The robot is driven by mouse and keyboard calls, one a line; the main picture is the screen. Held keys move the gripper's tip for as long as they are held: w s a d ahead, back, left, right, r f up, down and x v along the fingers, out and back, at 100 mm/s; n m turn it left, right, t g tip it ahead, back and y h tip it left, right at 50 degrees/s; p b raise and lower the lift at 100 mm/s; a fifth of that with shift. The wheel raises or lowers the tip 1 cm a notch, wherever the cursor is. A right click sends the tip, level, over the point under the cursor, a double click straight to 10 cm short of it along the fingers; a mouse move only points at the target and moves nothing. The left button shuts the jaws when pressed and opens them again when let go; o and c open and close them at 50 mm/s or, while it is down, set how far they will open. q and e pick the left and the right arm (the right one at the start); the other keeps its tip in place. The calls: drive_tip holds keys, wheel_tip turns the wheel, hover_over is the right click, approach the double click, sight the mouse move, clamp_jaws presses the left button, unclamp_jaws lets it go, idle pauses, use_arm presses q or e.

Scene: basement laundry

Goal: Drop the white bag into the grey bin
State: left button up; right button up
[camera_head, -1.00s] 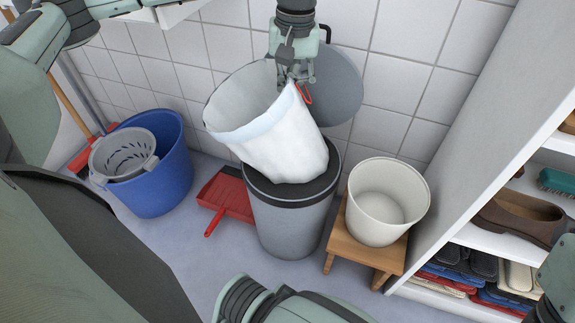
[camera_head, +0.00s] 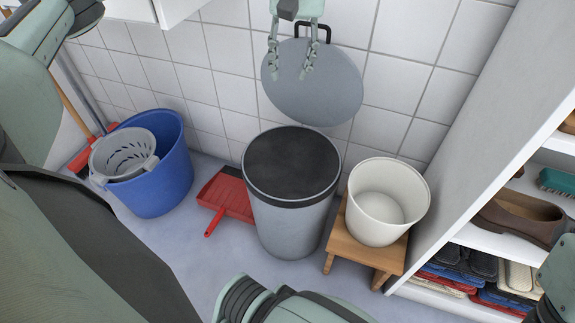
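The grey bin (camera_head: 292,229) stands on the floor in the middle, upright, with a black rim and a dark top opening. I cannot make out anything inside it. Its round grey lid (camera_head: 318,98) is tilted up behind it against the tiled wall. The white bag is not visible now. My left gripper (camera_head: 292,73) is above and behind the bin, in front of the lid, fingers apart, pointing down and empty. My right gripper is not in view.
A cream bucket (camera_head: 366,221) stands on a small wooden stool (camera_head: 342,246) right of the bin. A red dustpan (camera_head: 228,193) and a blue bucket (camera_head: 160,193) with a grey wringer (camera_head: 118,157) are left. A white shoe shelf (camera_head: 505,243) bounds the right.

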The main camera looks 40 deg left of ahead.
use_arm(q)
wheel_tip(320, 180, up, 5)
drive_tip(key=shift+d, duration=0.1)
idle(0.6)
